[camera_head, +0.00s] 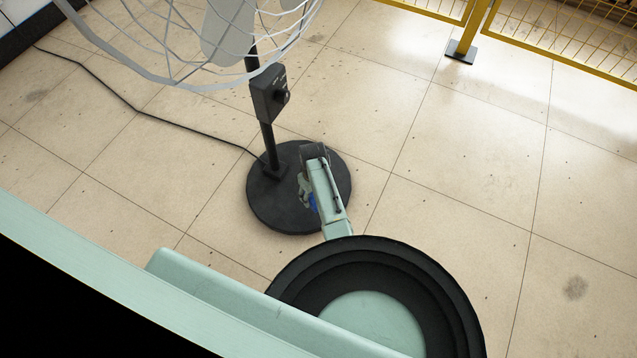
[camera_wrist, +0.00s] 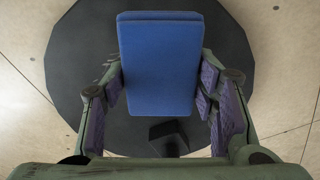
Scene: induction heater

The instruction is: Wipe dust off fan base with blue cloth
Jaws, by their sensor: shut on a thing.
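The fan base (camera_head: 270,211) is a black round disc on the floor in the head view, with the fan's pole rising from its left part. It also fills the middle of the wrist view (camera_wrist: 80,50). My gripper (camera_head: 308,198) is over the right half of the base. In the wrist view my gripper (camera_wrist: 160,85) is shut on the blue cloth (camera_wrist: 160,62), a flat rectangular pad between the fingers. Only a small blue bit of the cloth shows in the head view (camera_head: 313,203). I cannot tell whether the cloth touches the base.
The fan's pole carries a black control box (camera_head: 270,93) and a white wire cage (camera_head: 180,75) above. A black cable (camera_head: 160,116) runs left over the floor. A yellow fence (camera_head: 480,25) stands at the back right. The tiled floor on the right is clear.

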